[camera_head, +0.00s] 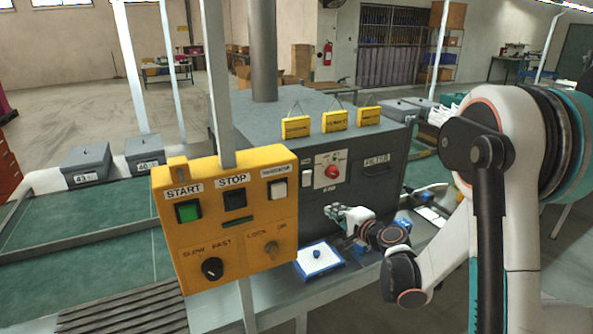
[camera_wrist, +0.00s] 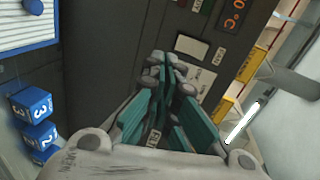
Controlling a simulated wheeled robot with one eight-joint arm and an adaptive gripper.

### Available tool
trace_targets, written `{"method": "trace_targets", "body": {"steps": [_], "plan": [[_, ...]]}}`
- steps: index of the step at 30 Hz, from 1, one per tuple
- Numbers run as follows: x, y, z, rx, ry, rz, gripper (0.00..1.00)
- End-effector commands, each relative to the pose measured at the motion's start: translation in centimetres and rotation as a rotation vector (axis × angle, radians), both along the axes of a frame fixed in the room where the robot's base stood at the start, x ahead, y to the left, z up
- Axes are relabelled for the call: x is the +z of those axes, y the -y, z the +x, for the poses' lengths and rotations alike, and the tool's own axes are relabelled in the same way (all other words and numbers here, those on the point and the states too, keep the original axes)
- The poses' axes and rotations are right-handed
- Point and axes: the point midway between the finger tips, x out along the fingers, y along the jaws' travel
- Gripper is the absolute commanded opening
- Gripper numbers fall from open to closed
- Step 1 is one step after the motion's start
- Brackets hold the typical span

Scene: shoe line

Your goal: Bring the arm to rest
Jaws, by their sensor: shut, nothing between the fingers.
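My arm (camera_head: 510,140) rises at the right of the head view and bends down toward the front of a dark grey machine (camera_head: 345,205). My gripper (camera_head: 340,212) is in front of the machine's lower front face. In the wrist view my gripper (camera_wrist: 165,70) has its teal and grey fingers together, with nothing between them. The fingers point toward the machine's panel, near a white switch (camera_wrist: 191,46). I cannot tell how large the gap to the panel is.
A yellow control box (camera_head: 228,218) on a post stands left of my gripper. Below lies a white tray with a blue rim (camera_head: 318,262). Blue numbered cubes (camera_wrist: 32,104) show in the wrist view. Grey boxes (camera_head: 88,162) stand along the green conveyor (camera_head: 85,265).

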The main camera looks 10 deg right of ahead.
Motion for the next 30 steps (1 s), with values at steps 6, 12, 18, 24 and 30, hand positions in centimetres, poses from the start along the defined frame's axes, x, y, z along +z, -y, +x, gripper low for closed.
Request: {"method": "trace_targets", "body": {"steps": [6,12,18,24,30], "plan": [[4.0,-2.8,-3.5,0.091,-0.043,-0.197,0.00],[6.6,-4.8,-7.9,0.178,-0.088,-0.393,0.00],[8.4,-6.0,-13.2,0.265,-0.136,-0.584,0.00],[9.2,-6.5,-19.1,0.349,-0.185,-0.774,0.00],[9.3,-6.0,-25.3,0.429,-0.237,-0.965,0.00]]}}
